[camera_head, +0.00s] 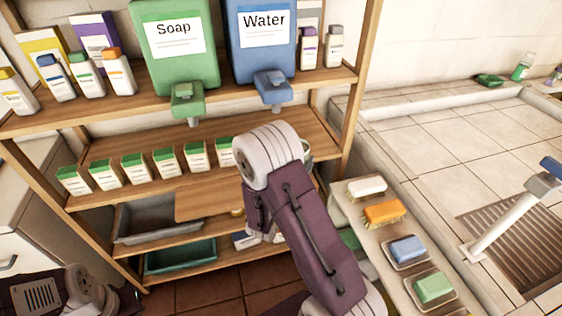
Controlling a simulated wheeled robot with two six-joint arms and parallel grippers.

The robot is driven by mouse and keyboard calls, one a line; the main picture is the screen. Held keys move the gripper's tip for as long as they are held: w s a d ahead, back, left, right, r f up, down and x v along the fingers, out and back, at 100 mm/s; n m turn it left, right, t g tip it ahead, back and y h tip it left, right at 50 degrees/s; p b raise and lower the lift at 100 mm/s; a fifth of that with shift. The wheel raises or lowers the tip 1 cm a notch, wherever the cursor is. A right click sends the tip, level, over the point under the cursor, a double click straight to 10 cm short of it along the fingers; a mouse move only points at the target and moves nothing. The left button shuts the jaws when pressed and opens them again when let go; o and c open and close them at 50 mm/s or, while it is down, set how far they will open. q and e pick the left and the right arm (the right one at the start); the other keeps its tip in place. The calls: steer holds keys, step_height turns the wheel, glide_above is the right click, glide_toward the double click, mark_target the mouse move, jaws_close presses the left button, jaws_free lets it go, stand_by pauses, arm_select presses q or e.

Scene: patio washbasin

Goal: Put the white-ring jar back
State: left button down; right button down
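I cannot make out a white-ring jar for certain. A pale, rounded edge (307,150) shows just right of my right arm's upper link on the middle shelf; the arm covers the rest, so I cannot tell what it is. My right arm reaches up from the bottom right across the shelf unit, and its gripper is hidden behind its own links. Part of my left arm shows at the bottom left corner; its gripper is out of view.
The wooden shelf (215,128) holds several green-topped cartons at its front. Above stand a green soap dispenser (180,70) and a blue water dispenser (262,62). A grey tray (150,232) and green tray (180,257) sit below. Brushes and soaps line the ledge at right.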

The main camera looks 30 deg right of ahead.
mark_target(309, 157)
steer(key=shift+s+d+r, duration=0.3)
steer(key=shift+s+r, duration=0.15)
steer(key=shift+s, duration=0.1)
steer(key=shift+s+d+r, duration=0.3)
steer(key=shift+s+r, duration=0.1)
steer(key=shift+s, duration=0.15)
steer(key=p, duration=0.1)
steer(key=s+r+p, duration=0.1)
steer(key=p, duration=0.1)
steer(key=shift+s+d+r, duration=0.25)
steer(key=shift+d, duration=0.1)
steer(key=shift+s+d+f+p, duration=0.15)
steer(key=shift+s+p, duration=0.1)
steer(key=shift+p, duration=0.2)
